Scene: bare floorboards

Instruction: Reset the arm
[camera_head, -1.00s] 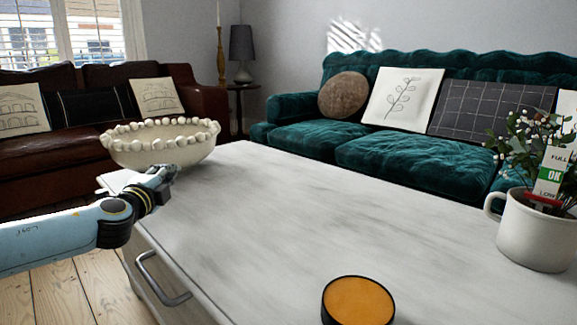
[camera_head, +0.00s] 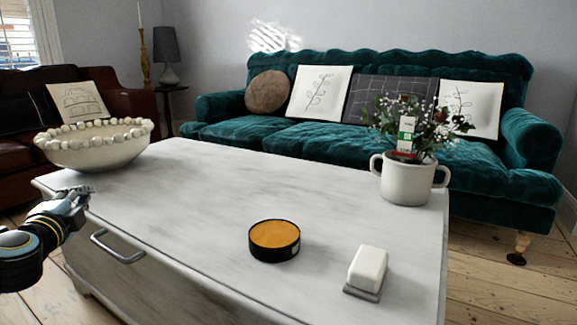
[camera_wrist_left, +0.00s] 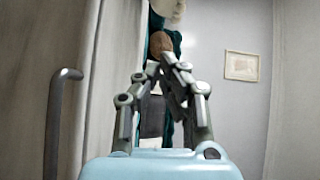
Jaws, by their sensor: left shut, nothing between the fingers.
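My left gripper (camera_head: 72,203) is at the left of the head view, by the left front corner of the white coffee table (camera_head: 190,205). It is shut and empty. In the left wrist view its fingers (camera_wrist_left: 165,62) come together at the tips, with the table's side and metal handle (camera_wrist_left: 60,120) to their left. Most of my left arm is outside the head view. My right gripper is not in view.
On the table stand a beaded bowl (camera_head: 95,152), an orange-topped round tin (camera_head: 274,240), a white block-shaped dish (camera_head: 367,269) and a two-handled plant pot (camera_head: 408,180). A drawer handle (camera_head: 115,247) sticks out in front. A green sofa (camera_head: 300,140) stands behind.

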